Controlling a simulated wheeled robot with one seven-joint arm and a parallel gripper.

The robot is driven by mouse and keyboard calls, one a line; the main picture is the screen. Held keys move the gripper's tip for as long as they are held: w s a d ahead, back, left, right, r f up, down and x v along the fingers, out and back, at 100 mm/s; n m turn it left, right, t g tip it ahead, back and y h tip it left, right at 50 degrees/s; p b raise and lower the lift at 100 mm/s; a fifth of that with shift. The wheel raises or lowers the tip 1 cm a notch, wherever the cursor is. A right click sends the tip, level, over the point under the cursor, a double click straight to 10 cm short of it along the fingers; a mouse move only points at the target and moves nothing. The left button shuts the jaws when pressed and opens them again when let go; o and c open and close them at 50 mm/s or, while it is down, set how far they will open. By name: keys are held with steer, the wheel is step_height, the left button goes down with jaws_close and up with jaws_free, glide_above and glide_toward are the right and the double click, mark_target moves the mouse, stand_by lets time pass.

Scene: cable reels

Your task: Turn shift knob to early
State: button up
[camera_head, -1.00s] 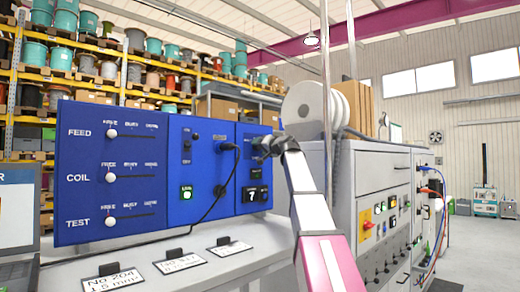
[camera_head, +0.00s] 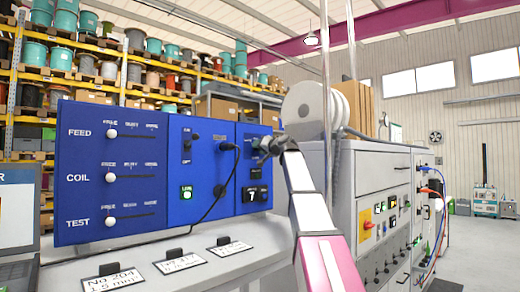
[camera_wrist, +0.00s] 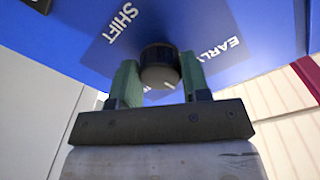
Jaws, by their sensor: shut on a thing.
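The shift knob (camera_wrist: 160,68) is a round black knob with a grey face on the blue panel, in the wrist view. The word SHIFT (camera_wrist: 123,22) is printed to its upper left and the word EARLY (camera_wrist: 221,48) to its right. My gripper (camera_wrist: 159,76) has its two green fingers on either side of the knob, shut on it. In the head view my gripper (camera_head: 266,147) is at the right part of the blue panel (camera_head: 140,190) and hides the knob.
The panel also has the FEED, COIL and TEST sliders (camera_head: 111,133), a lit green button (camera_head: 187,193) and a plugged black cable (camera_head: 215,200). A grey cabinet (camera_head: 385,170) with white reels on top stands close to my arm's right.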

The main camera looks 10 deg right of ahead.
steer(key=n, duration=1.1)
steer(key=shift+w+d+f+y, duration=0.1)
steer(key=shift+d+y, duration=0.05)
steer(key=shift+y, duration=0.15)
stand_by(0.3)
steer(key=o, duration=0.9)
steer(key=v, duration=1)
steer(key=shift+s+d+f, duration=0.1)
steer(key=shift+s+d, duration=0.1)
steer(key=shift+s, duration=0.15)
